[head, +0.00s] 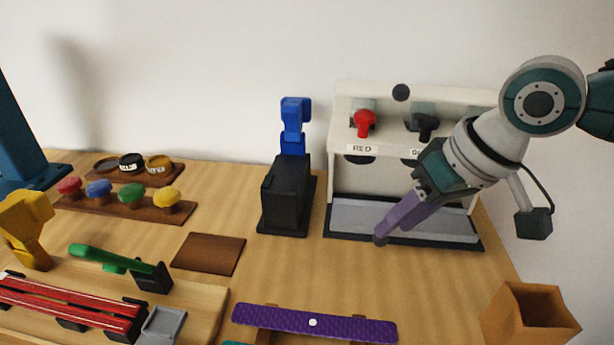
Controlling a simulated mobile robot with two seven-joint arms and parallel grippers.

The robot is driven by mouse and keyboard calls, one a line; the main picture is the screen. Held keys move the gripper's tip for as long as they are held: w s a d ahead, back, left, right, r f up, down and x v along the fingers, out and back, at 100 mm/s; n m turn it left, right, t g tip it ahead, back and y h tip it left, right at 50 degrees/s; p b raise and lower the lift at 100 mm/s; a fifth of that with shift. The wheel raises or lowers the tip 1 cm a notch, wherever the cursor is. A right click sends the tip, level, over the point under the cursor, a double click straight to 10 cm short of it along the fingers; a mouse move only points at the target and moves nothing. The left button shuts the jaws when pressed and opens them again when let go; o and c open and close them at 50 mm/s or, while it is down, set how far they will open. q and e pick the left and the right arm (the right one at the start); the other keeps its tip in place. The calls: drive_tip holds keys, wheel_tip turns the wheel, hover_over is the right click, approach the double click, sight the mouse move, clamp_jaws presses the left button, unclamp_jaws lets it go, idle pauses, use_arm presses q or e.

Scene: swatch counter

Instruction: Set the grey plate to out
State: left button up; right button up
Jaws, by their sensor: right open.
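Two flat grey pieces could be the grey plate, and I cannot tell which is meant. One is the wide grey plate (355,219) lying in the dark-edged base of the white two-tap dispenser (345,140). The other is a small grey plate (163,326) at the end of the red rails at lower left. My right gripper (381,238), with purple fingers, reaches down from the right in front of the dispenser. It is open, and nothing shows in it. Its fingers overlap the wide plate in the picture and hide part of it; contact is unclear. My left gripper is not in view.
A black block with a blue lever (294,125) stands left of the dispenser. A purple bar (270,320) lies at the front, an open brown box (530,315) at front right. Coloured knobs (131,195) and a green lever (95,253) are at left.

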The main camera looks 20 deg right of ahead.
sight(387, 240)
drive_tip(key=shift+b+x, duration=0.35)
drive_tip(key=shift+x, duration=1.5)
clamp_jaws()
